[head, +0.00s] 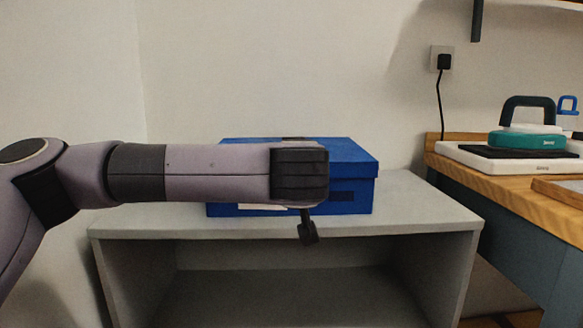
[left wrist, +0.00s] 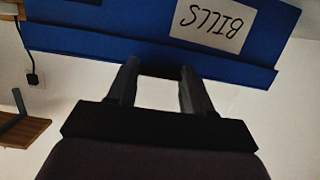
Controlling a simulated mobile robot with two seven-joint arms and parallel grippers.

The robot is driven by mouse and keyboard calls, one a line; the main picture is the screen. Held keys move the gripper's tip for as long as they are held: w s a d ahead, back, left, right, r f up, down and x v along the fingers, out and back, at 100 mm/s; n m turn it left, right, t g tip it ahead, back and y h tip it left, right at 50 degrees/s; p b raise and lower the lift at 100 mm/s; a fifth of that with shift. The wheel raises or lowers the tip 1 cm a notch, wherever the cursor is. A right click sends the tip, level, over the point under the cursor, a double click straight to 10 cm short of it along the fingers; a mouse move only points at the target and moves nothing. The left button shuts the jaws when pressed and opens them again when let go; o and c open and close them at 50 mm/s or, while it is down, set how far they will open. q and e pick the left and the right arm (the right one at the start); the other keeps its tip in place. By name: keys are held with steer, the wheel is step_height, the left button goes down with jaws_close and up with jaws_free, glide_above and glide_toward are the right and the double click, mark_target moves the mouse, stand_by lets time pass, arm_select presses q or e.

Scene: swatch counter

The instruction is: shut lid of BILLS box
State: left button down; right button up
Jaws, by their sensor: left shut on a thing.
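The blue BILLS box (head: 350,157) stands on a grey shelf unit, partly hidden behind my left arm. Its lid looks down or nearly down; my arm hides much of its front edge, so I cannot tell if it is fully seated. In the left wrist view the box appears upside down, with its white BILLS label (left wrist: 213,22) and a blue lid edge (left wrist: 90,45). My left gripper (left wrist: 158,75) is at this edge, shut on the lid, with its fingers apart around it. The exact contact is hard to see. My right gripper is not in view.
The grey shelf unit (head: 420,205) has bare top to the right of the box and an open compartment below. A wooden counter (head: 480,175) at the right bears a white scale-like slab (head: 505,161) and a teal-based object (head: 525,139). A plugged socket (head: 442,59) is on the wall.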

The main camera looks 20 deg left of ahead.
arm_select(q)
steer(key=c, duration=0.7)
jaws_free()
steer(key=shift+f, duration=0.9)
steer(key=shift+o, duration=1.3)
steer(key=shift+w+a+f, duration=0.1)
steer(key=shift+w+f, duration=0.05)
steer(key=shift+r, duration=0.3)
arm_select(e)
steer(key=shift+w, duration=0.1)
arm_select(q)
steer(key=shift+s+d+r, duration=0.1)
steer(key=shift+s+d, duration=0.1)
steer(key=shift+s, duration=0.05)
steer(key=p+v, duration=0.1)
steer(key=v, duration=0.5)
steer(key=shift+s, duration=0.35)
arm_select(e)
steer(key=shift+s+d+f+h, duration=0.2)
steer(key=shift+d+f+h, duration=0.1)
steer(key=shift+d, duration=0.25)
arm_select(q)
steer(key=shift+d, duration=0.1)
